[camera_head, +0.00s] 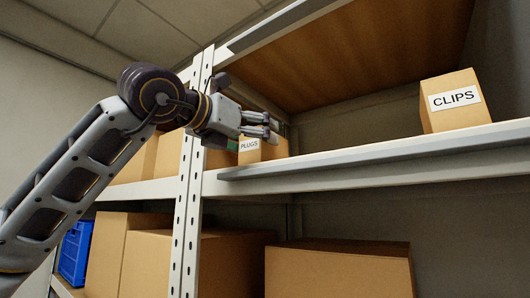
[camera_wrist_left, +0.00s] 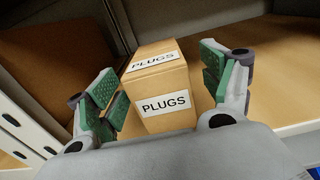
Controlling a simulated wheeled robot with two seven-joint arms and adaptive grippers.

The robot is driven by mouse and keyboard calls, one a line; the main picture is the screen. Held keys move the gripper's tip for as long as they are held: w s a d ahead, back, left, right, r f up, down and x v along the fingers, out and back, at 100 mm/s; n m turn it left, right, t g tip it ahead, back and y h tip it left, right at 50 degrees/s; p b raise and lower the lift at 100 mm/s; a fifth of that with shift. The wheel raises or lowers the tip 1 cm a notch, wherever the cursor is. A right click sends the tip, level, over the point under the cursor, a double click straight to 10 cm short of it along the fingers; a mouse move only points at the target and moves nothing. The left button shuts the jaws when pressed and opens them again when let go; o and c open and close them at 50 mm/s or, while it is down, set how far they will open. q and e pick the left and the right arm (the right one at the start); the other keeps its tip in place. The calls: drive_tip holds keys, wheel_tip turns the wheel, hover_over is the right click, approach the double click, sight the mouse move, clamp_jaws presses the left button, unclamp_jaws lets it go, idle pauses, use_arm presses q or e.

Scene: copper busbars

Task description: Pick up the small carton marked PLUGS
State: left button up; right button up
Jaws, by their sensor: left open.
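The small carton marked PLUGS (camera_head: 262,150) stands on the upper shelf behind my left gripper in the head view. In the left wrist view the carton (camera_wrist_left: 160,88) is in the middle, with a PLUGS label on its top and on its near face. My left gripper (camera_head: 272,128) is open in front of the carton. In the wrist view the green-padded fingers of the left gripper (camera_wrist_left: 168,88) are on either side of the carton, with a visible gap on the right; contact on the left cannot be told. My right gripper is not in view.
A carton marked CLIPS (camera_head: 453,102) stands on the same upper shelf (camera_head: 400,155) at the right. A perforated upright post (camera_head: 187,220) is close to my left wrist. Large cartons (camera_head: 338,270) and a blue crate (camera_head: 75,252) are below. The shelf between PLUGS and CLIPS is clear.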

use_arm(q)
drive_tip(key=shift+w, duration=0.1)
drive_tip(key=shift+p+x, duration=1)
drive_tip(key=shift+x, duration=0.4)
drive_tip(key=shift+p+x, duration=0.45)
drive_tip(key=shift+x, duration=0.7)
drive_tip(key=shift+r, duration=0.1)
drive_tip(key=shift+c, duration=0.2)
drive_tip(key=c, duration=1)
